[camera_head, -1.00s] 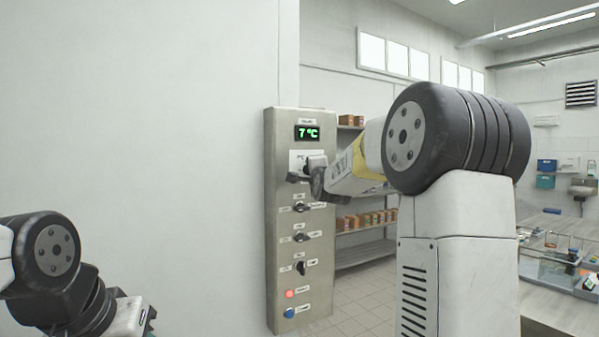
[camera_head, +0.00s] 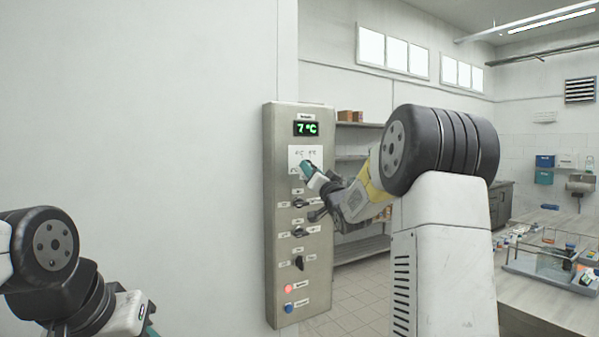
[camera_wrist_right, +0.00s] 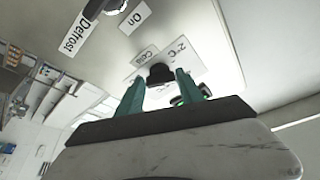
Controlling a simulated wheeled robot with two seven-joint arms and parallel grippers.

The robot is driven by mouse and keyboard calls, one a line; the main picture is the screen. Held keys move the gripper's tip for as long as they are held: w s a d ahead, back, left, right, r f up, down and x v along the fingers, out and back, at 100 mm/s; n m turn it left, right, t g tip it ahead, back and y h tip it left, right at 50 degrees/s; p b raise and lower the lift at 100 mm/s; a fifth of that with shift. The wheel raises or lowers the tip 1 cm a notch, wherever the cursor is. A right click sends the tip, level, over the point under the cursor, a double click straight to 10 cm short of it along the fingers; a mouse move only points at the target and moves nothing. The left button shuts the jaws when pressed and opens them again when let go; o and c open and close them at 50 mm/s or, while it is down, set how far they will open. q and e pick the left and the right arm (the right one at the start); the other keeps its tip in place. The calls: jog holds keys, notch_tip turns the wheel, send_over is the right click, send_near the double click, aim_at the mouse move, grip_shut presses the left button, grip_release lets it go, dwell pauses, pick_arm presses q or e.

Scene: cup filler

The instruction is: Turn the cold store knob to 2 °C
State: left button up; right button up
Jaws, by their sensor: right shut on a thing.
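The steel control panel (camera_head: 268,220) stands against the white wall. Its green display (camera_head: 306,128) reads 7 °C. Below it is a white label plate (camera_head: 301,151); the cold store knob there is hidden by my right gripper (camera_head: 306,167) in the head view. In the right wrist view the dark knob (camera_wrist_right: 160,73) sits between the teal fingers of my right gripper (camera_wrist_right: 159,80), which is shut on it. Labels beside it read "Cold" and "2 °C" (camera_wrist_right: 180,48). My left gripper (camera_head: 150,331) is at the bottom edge, mostly cut off.
Below on the panel are further switches (camera_head: 299,232), a red button (camera_head: 288,289) and a blue button (camera_head: 289,307). A switch (camera_wrist_right: 98,8) labelled Defrost and On shows in the wrist view. Shelves (camera_head: 362,247) stand behind; a bench (camera_head: 540,308) is at the right.

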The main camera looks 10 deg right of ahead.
jog(key=n+y, duration=0.1)
jog(key=n, duration=0.1)
jog(key=n+y, duration=0.1)
jog(key=n, duration=0.2)
jog(key=n+y, duration=0.1)
jog(key=n, duration=0.1)
jog(key=shift+w+d+f+n+g+y, duration=0.15)
jog(key=shift+d+n+g+y, duration=0.15)
jog(key=shift+d+y, duration=0.1)
jog(key=shift+n, duration=0.3)
jog(key=o, duration=1.4)
jog(key=v, duration=0.7)
jog(key=shift+s+d+f, duration=0.15)
jog(key=shift+s+d, duration=0.05)
jog(key=shift+s, duration=0.15)
